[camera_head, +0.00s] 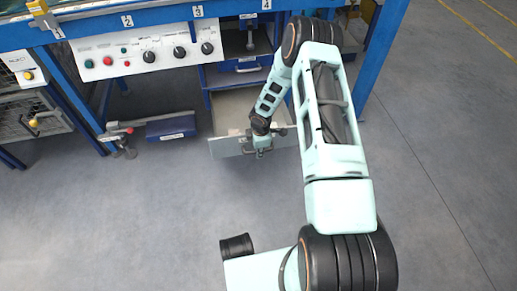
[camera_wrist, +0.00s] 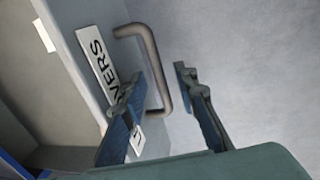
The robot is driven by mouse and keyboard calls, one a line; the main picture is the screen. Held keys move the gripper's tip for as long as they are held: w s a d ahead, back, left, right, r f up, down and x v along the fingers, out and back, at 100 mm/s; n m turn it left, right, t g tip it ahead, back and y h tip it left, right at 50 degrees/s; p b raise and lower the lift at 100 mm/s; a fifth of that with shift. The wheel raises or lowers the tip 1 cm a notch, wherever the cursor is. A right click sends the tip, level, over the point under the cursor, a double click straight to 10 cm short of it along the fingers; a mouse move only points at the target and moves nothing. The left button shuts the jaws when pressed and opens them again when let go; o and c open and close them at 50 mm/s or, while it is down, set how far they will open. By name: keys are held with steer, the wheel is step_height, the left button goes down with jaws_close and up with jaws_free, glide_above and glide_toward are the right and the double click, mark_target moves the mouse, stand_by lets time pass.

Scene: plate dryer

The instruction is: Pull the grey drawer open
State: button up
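The grey drawer (camera_head: 232,108) stands pulled out of the blue-framed bench in the head view, with its inside showing from above. Its front panel also shows in the wrist view (camera_wrist: 74,50), with a white label (camera_wrist: 97,58) reading "VERS", partly covered by a finger. A grey bar handle (camera_wrist: 155,65) stands out from the front. My gripper (camera_wrist: 160,78) is open, one finger on the drawer side of the handle bar and one on the outer side. Gaps show between the bar and the outer finger. In the head view my gripper (camera_head: 262,147) is at the drawer front.
A control panel (camera_head: 150,52) with knobs is above left of the drawer. The floor in front is clear.

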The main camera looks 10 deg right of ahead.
step_height(320, 180, up, 12)
steer(key=s, duration=0.2)
steer(key=shift+s, duration=0.2)
stand_by(0.3)
stand_by(0.4)
